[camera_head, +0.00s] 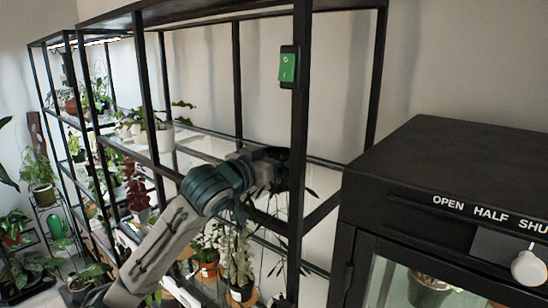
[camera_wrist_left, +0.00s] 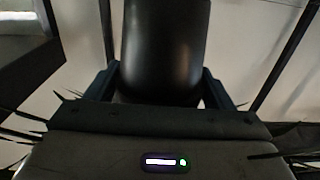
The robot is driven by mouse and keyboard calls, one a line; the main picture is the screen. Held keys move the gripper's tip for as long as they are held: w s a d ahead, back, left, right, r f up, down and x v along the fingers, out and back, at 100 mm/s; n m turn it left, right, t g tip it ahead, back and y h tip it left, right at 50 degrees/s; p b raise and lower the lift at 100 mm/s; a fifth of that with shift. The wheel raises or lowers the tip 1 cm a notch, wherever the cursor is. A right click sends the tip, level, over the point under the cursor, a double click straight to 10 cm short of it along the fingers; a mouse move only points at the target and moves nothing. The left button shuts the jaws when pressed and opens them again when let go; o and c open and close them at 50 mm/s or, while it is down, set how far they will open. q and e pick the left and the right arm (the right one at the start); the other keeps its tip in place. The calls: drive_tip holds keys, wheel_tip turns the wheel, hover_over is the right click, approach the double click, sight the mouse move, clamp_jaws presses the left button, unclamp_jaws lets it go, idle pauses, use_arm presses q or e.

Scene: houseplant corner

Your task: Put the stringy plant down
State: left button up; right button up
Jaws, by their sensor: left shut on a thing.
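My left gripper (camera_head: 270,167) is shut on a dark pot, which I take to be the stringy plant's. In the left wrist view the smooth black pot (camera_wrist_left: 165,45) sits between the two fingers (camera_wrist_left: 158,88). In the head view the stringy plant (camera_head: 283,172) is mostly hidden behind the gripper and the black shelf post. Thin dark strands hang below it, and thin pointed leaves show at both sides of the wrist view. It is at the glass shelf's level; I cannot tell whether the pot touches a surface. My right gripper is out of view.
A black-framed rack with glass shelves (camera_head: 205,148) surrounds the gripper. Its front post carries a green switch (camera_head: 287,67). A white-potted plant (camera_head: 160,135) stands left on the shelf. More potted plants (camera_head: 207,262) stand below. A black cabinet (camera_head: 440,165) with a knob is at right.

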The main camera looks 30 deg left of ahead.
use_arm(q)
drive_tip(key=shift+a+f, duration=0.1)
drive_tip(key=shift+f, duration=0.35)
drive_tip(key=o, duration=1.1)
drive_tip(key=shift+o, duration=0.2)
drive_tip(key=shift+s+f+b, duration=0.1)
drive_tip(key=shift+f+b, duration=0.2)
drive_tip(key=shift+b, duration=0.4)
drive_tip(key=shift+s+r+b, duration=0.1)
drive_tip(key=shift+s+b, duration=0.3)
drive_tip(key=shift+s, duration=0.45)
drive_tip(key=shift+s+a+b, duration=0.2)
drive_tip(key=shift+s+b, duration=0.75)
drive_tip(key=shift+b, duration=0.05)
drive_tip(key=shift+s+r, duration=0.1)
drive_tip(key=shift+s, duration=0.3)
